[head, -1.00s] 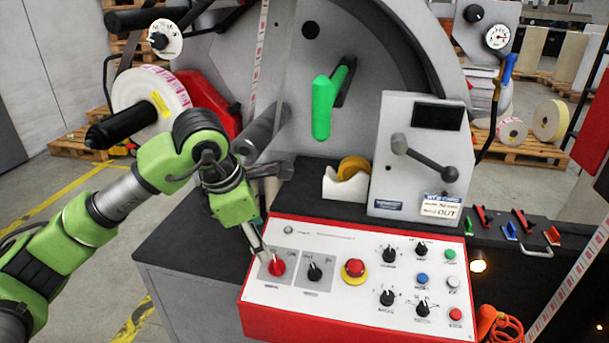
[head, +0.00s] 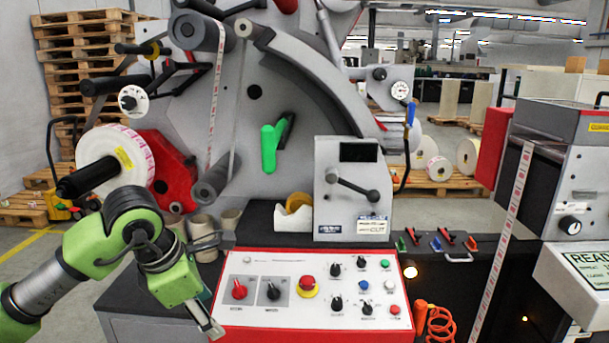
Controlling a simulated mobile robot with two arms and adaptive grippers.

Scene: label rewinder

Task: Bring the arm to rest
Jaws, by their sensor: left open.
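My left arm comes in from the left in the head view, green and grey, bent at the wrist. Its gripper (head: 208,322) points down at the front left corner of the red-edged control panel (head: 318,264). The gripper is open and holds nothing that I can see. It is to the left of and below the red rotary switch (head: 239,289), apart from it. A black rotary switch (head: 270,291) and a red emergency button (head: 307,285) sit further right on the panel. My right gripper is not in view.
The label rewinder stands behind the panel, with a label roll (head: 117,158) on a black spindle close behind my left arm. A green lever (head: 269,148) and a grey box with a black-handled lever (head: 349,188) are above the panel. An orange coiled cord (head: 440,322) hangs at right.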

